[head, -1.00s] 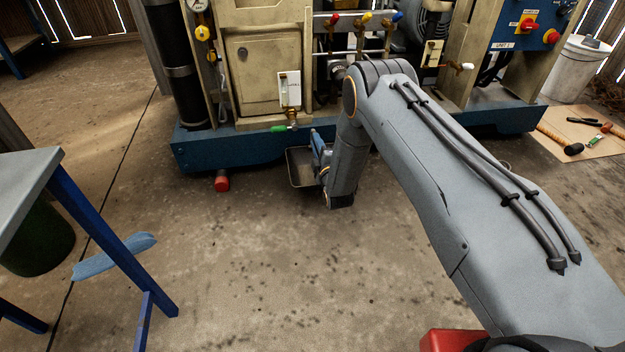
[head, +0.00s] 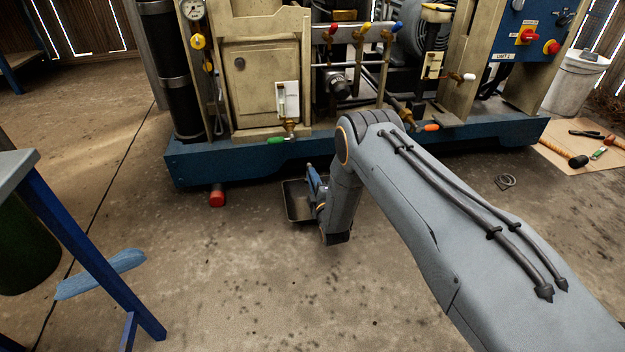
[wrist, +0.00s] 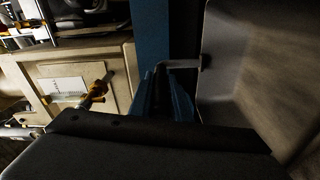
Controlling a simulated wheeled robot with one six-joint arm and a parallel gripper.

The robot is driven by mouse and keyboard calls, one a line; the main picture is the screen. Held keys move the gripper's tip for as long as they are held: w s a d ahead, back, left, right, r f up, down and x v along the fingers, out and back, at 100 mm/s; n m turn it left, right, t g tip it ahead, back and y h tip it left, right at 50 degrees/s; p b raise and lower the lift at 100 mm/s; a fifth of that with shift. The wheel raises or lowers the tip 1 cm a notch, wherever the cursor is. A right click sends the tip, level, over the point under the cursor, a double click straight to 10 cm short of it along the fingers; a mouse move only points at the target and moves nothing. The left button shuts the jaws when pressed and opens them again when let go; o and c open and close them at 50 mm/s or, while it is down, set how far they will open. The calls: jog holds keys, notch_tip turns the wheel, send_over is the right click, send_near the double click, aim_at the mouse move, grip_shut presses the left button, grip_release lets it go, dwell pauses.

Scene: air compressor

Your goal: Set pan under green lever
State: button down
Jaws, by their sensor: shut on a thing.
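The pan (head: 291,207) is a dark grey, shallow rectangular tray. It is in front of the blue machine base, below and slightly right of the green lever (head: 277,140) in the head view. My gripper (head: 316,188) is at the pan's right side, partly hidden by my wrist. In the wrist view the pan (wrist: 235,65) fills the right side, and its thin handle (wrist: 180,64) runs between the fingers of my gripper (wrist: 165,95), which are shut on it. I cannot tell whether the pan touches the floor.
The blue base (head: 350,155) of the compressor runs across behind the pan. An orange lever (head: 431,127) is further right. A blue-legged table (head: 85,255) stands at left.

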jog(key=shift+f, duration=0.1)
jog(key=c, duration=1.6)
grip_release()
jog(key=shift+c, duration=0.2)
jog(key=shift+s+d, duration=0.1)
jog(key=shift+s, duration=0.15)
jog(key=p+v, duration=0.5)
jog(key=v, duration=0.6)
jog(key=shift+s+d, duration=0.15)
jog(key=shift+s, duration=0.1)
